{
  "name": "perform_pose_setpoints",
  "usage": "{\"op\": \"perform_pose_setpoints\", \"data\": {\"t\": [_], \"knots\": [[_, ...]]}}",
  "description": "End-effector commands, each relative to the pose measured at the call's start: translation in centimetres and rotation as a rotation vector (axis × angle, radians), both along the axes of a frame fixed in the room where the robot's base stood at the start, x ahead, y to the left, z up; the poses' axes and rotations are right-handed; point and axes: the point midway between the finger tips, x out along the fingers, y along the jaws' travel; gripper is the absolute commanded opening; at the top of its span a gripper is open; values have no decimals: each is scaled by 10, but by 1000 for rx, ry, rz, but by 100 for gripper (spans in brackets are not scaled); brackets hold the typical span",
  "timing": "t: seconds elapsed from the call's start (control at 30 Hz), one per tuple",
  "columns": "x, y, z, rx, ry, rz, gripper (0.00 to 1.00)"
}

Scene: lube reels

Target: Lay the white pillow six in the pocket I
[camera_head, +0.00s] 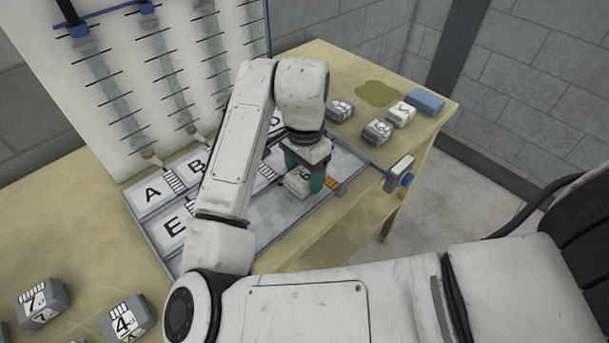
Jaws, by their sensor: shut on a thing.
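My gripper (305,172) has teal fingers and points down over the right part of the lettered tray (262,246). It is shut on a white pillow (297,186), which bears a dark mark that looks like a six. The pillow is low over the tray; I cannot tell whether it touches the floor of a pocket. Letters A, B and E show on the tray's left part, and a part of D shows behind my arm. My arm covers much of the middle. I cannot make out the letter I.
Grey pillows (377,131), a white pillow (401,114) and a blue block (424,101) lie at the table's right, by a green puddle (377,93). Grey pillows seven (43,302) and four (127,319) lie front left.

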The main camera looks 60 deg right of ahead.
Motion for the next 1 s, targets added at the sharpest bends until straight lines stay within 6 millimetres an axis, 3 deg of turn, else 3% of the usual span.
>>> {"op": "perform_pose_setpoints", "data": {"t": [0.1, 0.47, 0.5, 0.73, 1.0], "knots": [[0, 0, -12, -1, 1, 0, 36], [0, 0, -16, 0, 0, -1, 36], [0, 0, -15, 0, 0, -1, 68], [0, 0, -15, 0, 0, -1, 90], [0, 0, -12, 0, -1, 0, 91]]}}
